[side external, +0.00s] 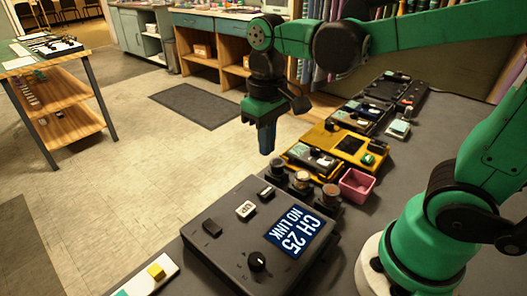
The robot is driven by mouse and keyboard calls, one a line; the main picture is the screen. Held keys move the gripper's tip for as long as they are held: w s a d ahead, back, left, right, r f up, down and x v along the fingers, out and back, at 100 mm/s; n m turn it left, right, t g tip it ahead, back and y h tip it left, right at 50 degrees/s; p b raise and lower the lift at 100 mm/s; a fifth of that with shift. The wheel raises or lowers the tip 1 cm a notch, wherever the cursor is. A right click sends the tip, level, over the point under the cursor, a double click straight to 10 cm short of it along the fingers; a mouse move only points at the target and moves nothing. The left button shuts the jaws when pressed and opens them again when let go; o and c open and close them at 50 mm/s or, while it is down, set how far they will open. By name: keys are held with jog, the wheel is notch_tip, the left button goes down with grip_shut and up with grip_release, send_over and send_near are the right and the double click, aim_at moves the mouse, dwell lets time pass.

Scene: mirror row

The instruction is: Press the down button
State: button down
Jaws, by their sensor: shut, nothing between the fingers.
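A dark control box (222,262) sits on the grey table at front centre. Its blue screen (294,231) reads "CH 25" and "NO LINK". On its top are a white button (246,209) that seems to read "UP", a dark square button (212,228), a small switch (266,193) and a black round knob (257,261). I cannot read any "down" label; the dark button's face is too dark. My gripper (266,150) points down, shut and empty, in the air above and behind the box, apart from it in the picture.
Behind the box stand several round-topped knobs (301,180), a pink bin (357,187), a yellow device (350,144) and more dark devices in a row. A white board with a yellow block (156,271) lies at front left. Open floor (130,180) is left.

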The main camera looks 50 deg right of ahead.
aim_at(271, 192)
jog(key=shift+r, duration=1.95)
dwell(1.0)
jog(key=shift+s+d+f+m+t+y, duration=0.15)
jog(key=shift+f+m+t+y, duration=0.25)
jog(key=shift+t+y, duration=0.65)
jog(key=shift+s+a+f+m+t+y, duration=0.15)
jog(key=shift+f+t+y, duration=0.45)
jog(key=shift+t, duration=0.9)
jog(key=shift+s+d+f+m+t+y, duration=0.15)
jog(key=shift+f+m+t+y, duration=0.2)
jog(key=shift+t+y, duration=0.75)
jog(key=shift+f, duration=0.1)
jog(key=shift+f, duration=4.25)
jog(key=shift+r, duration=0.1)
